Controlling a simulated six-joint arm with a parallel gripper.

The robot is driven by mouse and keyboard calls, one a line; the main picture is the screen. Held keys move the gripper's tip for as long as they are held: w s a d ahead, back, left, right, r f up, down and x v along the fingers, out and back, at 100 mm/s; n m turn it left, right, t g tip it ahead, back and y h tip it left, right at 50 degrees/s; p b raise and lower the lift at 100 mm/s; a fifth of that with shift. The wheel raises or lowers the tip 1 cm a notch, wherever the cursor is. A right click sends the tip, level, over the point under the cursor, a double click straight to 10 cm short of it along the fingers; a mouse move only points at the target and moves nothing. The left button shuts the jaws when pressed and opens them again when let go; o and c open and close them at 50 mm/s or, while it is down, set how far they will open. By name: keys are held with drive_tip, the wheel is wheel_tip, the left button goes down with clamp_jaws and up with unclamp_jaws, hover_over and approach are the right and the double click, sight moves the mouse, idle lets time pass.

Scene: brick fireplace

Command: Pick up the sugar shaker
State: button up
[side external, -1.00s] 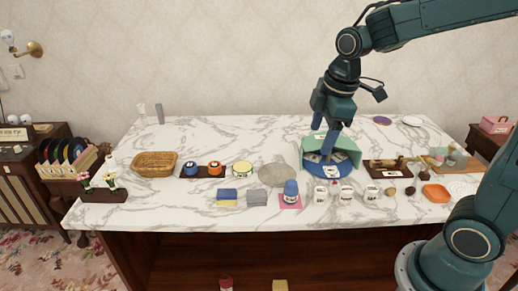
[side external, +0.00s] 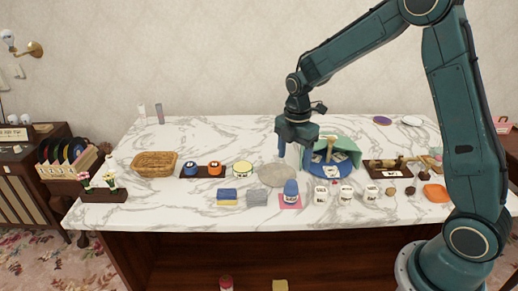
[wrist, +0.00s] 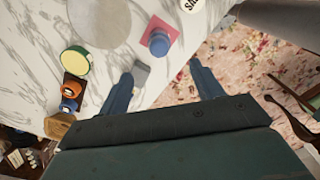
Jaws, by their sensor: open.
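A blue-capped jar with a label (side external: 290,192) stands upright on a pink square mat (side external: 283,205) near the counter's front edge. It also shows in the wrist view (wrist: 158,44), beyond and between the fingertips. Several small white labelled jars (side external: 321,195) stand to its right; one shows in part at the top of the wrist view (wrist: 189,5). The labels are too small to tell surely which one is the sugar shaker. My gripper (side external: 291,155) is open and empty, pointing down above the counter, behind and above the blue-capped jar.
A grey block (side external: 257,196) and a blue-and-yellow block (side external: 227,196) stand left of the jar. A round stone mat (side external: 276,175) lies behind. A blue round tray (side external: 320,170), a green cloth (side external: 345,150) and an orange dish (side external: 435,192) are to the right.

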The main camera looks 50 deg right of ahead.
sight(291, 191)
drive_tip(key=shift+f, duration=0.1)
drive_tip(key=shift+f, duration=4.15)
drive_tip(key=shift+d+f, duration=0.1)
drive_tip(key=shift+f, duration=2.5)
drive_tip(key=c, duration=1.2)
drive_tip(key=shift+o, duration=0.2)
drive_tip(key=shift+r, duration=0.15)
